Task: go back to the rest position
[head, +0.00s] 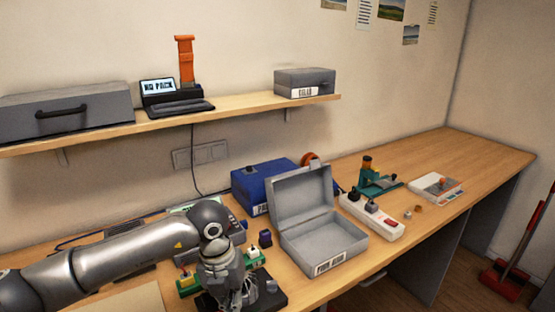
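My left arm reaches in from the left edge in the head view, low over the workbench. Its wrist bends down, and my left gripper (236,300) points down at the bottom of the picture, over or beside a dark base (272,298). The fingers are small and partly cut off, so I cannot tell whether they are open or shut, or whether they hold anything. Green and yellow parts (254,257) sit close beside the wrist. My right arm and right gripper do not show.
An open grey metal box (335,248) stands right of my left gripper. Behind it is a blue box (248,187). A white power strip (372,218) and a green tool (377,182) lie further right. A shelf (240,107) runs above. The far right of the bench (470,155) is clear.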

